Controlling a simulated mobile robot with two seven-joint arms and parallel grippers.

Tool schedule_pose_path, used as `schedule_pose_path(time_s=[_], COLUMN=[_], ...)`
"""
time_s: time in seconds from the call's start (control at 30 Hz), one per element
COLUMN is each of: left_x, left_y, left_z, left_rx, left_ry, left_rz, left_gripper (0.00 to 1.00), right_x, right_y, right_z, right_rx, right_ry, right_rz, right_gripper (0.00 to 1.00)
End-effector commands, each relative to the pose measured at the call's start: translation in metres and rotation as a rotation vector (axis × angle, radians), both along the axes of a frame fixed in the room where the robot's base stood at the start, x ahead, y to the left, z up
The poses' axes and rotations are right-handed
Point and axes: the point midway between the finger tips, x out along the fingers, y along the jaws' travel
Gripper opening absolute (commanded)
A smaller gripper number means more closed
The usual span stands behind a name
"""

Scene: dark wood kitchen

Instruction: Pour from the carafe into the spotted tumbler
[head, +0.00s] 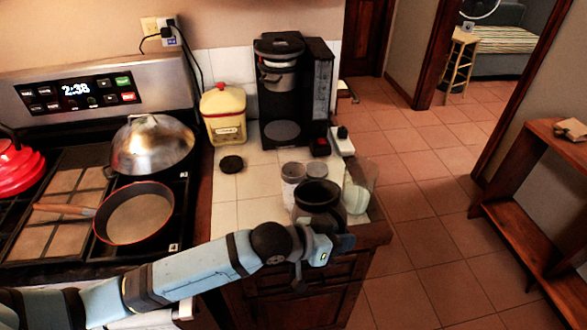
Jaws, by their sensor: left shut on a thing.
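The carafe (318,199) is a dark, wide-mouthed pot near the front right corner of the white tiled counter. It looks roughly upright. My left gripper (341,243) is at the near side of the carafe and shut on it; the fingers are mostly hidden. Two small pale tumblers stand just behind the carafe, a left one (292,177) and a right one (317,170). The left one seems to carry faint marks, but they are too small to tell which is spotted. The carafe hides part of them. My right gripper is not in view.
A black coffee maker (282,90) stands at the back, beside a yellow canister (224,114). A dark round lid (231,164) lies on the counter. A pale green-white object (356,196) stands right of the carafe. The stove at left holds a pan (136,214). Left counter tiles are clear.

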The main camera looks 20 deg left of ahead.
Motion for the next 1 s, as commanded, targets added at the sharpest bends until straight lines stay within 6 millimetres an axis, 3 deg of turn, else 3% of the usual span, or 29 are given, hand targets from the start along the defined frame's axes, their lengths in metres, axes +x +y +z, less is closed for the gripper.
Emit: schedule_pose_path(time_s=[0.4,1.0], left_x=[0.021,0.04], left_y=[0.021,0.042], left_z=[0.048,0.089], left_rx=[-0.197,-0.373], left_ry=[0.178,0.346], left_rz=[-0.001,-0.001], left_gripper=[0.0,0.0], right_x=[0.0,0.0], right_y=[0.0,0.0], right_z=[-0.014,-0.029], right_rx=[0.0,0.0], right_ry=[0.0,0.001], right_rz=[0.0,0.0], right_gripper=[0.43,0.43])
